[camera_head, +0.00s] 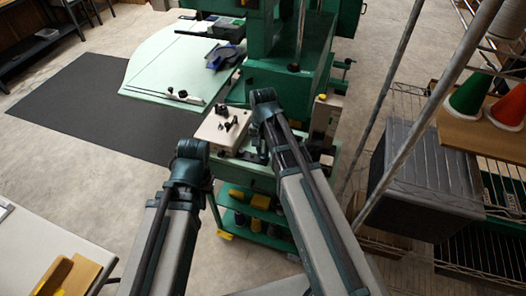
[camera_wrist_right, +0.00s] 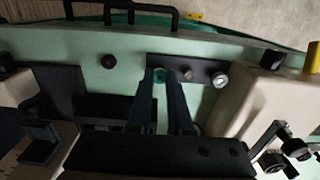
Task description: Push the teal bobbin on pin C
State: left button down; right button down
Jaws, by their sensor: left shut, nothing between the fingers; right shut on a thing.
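In the right wrist view, my right gripper (camera_wrist_right: 167,76) is shut on the teal bobbin (camera_wrist_right: 160,74), a small teal piece mostly hidden by the dark fingers. The fingertips reach over a dark pin bar (camera_wrist_right: 205,73) on a pale green surface. A grey round pin end and a silver one show on the bar right of the fingers. I cannot tell which is pin C, or whether the bobbin is around a pin. In the head view, my right arm reaches to the green machine, with its fingertips hidden.
A beige block (camera_wrist_right: 268,100) with a yellow piece stands right of the bar, and a dark bracket (camera_wrist_right: 40,145) at left. In the head view, a green machine (camera_head: 290,85) stands behind, with a pale green table (camera_head: 165,75) and a grey bin (camera_head: 425,180) beside it.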

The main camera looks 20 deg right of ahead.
jog(key=shift+f, duration=0.2)
dwell(0.5)
jog(key=c, duration=0.8)
grip_release()
jog(key=shift+o, duration=0.2)
notch_tip(320, 180, up, 14)
jog(key=p, duration=1.3)
jog(key=shift+f, duration=0.1)
jog(key=s+a+n+h, duration=0.1)
jog(key=s+a+n, duration=0.9)
jog(key=s, duration=0.4)
jog(key=shift+s+a+n, duration=0.15)
jog(key=shift+a+n, duration=0.1)
jog(key=shift+n, duration=0.05)
